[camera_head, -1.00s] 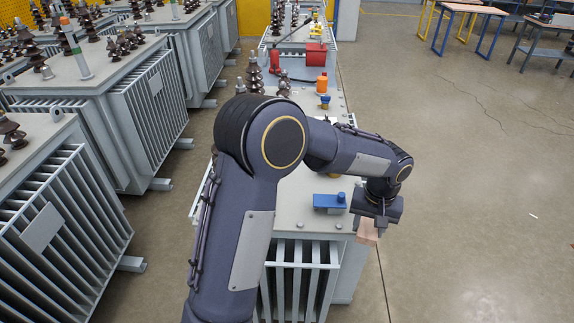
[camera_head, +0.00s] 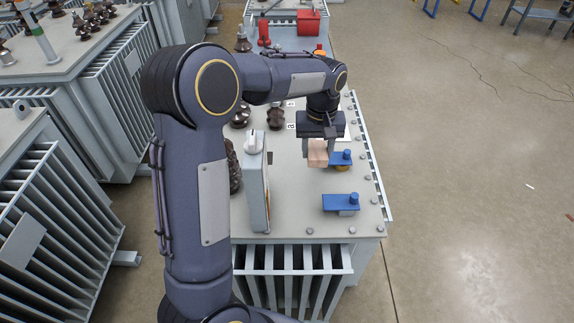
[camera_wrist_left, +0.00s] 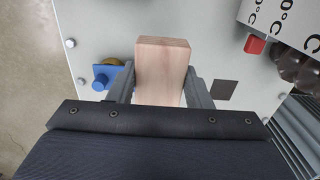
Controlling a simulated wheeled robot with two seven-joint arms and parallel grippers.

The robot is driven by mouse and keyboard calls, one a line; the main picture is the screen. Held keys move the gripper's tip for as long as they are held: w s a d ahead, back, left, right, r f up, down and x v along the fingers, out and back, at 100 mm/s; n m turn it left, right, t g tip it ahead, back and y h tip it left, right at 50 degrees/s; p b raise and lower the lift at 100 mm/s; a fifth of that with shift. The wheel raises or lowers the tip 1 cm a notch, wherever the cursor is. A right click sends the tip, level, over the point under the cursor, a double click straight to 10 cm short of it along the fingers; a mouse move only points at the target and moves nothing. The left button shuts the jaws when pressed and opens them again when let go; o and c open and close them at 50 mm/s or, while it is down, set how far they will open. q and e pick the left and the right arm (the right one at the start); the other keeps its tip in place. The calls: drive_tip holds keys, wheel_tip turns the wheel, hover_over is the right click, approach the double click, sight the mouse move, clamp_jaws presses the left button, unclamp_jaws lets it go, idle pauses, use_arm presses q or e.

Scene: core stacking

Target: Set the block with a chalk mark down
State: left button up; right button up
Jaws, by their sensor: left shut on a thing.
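A pale wooden block (camera_head: 318,154) is held by my left gripper (camera_head: 320,142) above the grey transformer top (camera_head: 295,208). In the left wrist view the block (camera_wrist_left: 161,72) sits between both fingers of the left gripper (camera_wrist_left: 160,88), and its end sticks out past them. I cannot make out a chalk mark on the faces I see. The block appears to be clear of the top, though its height is hard to judge. My right gripper is not in view.
Two blue fittings, a nearer one (camera_head: 341,203) and one beside the block (camera_head: 341,158), are on the top. A grey gauge box (camera_head: 256,180) stands upright to the left, near dark insulators (camera_head: 276,117). In the wrist view a dark square (camera_wrist_left: 223,90) lies flat on the top.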

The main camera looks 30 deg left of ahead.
use_arm(q)
hover_over(288, 178)
drive_tip(key=f, duration=0.4)
drive_tip(key=f+p, duration=0.1)
drive_tip(key=f, duration=0.1)
drive_tip(key=shift+w+d+f, duration=0.1)
drive_tip(key=shift+d+f, duration=0.05)
drive_tip(key=shift+d, duration=0.15)
drive_tip(key=f, duration=0.3)
drive_tip(key=shift+a+f, duration=0.15)
drive_tip(key=shift+a, duration=0.15)
drive_tip(key=shift+f, duration=0.3)
drive_tip(key=shift+f, duration=0.15)
drive_tip(key=o, duration=1)
